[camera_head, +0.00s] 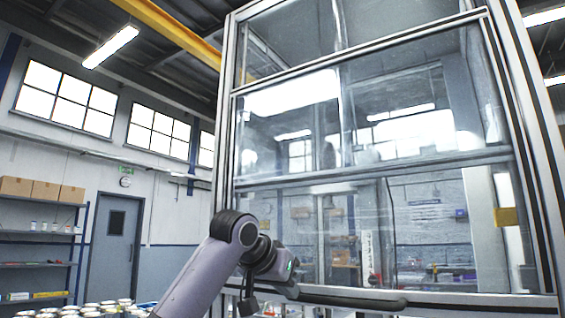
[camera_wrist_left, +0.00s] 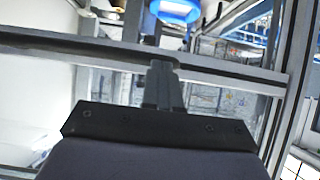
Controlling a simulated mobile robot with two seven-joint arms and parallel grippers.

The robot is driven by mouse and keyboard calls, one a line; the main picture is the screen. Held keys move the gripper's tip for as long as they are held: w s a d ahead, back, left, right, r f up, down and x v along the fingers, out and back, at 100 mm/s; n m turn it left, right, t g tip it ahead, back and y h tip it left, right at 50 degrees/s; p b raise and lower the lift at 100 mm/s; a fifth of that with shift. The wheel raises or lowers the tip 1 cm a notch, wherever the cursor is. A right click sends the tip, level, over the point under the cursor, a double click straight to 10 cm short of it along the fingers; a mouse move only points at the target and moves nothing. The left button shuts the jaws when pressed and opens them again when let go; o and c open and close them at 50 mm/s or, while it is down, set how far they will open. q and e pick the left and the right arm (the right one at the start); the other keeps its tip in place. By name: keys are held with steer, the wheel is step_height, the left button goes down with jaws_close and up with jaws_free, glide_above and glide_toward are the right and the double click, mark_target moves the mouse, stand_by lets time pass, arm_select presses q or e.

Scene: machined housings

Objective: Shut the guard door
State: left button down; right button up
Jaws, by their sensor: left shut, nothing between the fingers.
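The guard door (camera_head: 430,215) is a tall clear panel in a pale metal frame, filling the right of the head view. A dark bar-like handle (camera_head: 350,300) runs along its lower rail. My left arm comes in from the lower left, and its wrist is at the door's lower left. My left gripper shows in the wrist view (camera_wrist_left: 162,72) with its fingers shut and nothing between them. The fingertips overlap a dark crossbar (camera_wrist_left: 85,45) there; whether they touch it I cannot tell. My right gripper is not in view.
Many round metal parts (camera_head: 100,309) stand at the lower left. A shelf (camera_head: 40,235) with cardboard boxes (camera_head: 45,190) and a grey door (camera_head: 115,235) are at the far left. The frame's right post (camera_head: 535,150) bounds the guard. A blue-lit round thing (camera_wrist_left: 178,10) shows beyond the crossbar.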

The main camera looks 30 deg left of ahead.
arm_select(q)
step_height(320, 180, down, 29)
steer(key=b, duration=0.8)
steer(key=shift+w+f+b, duration=0.15)
steer(key=shift+b, duration=0.2)
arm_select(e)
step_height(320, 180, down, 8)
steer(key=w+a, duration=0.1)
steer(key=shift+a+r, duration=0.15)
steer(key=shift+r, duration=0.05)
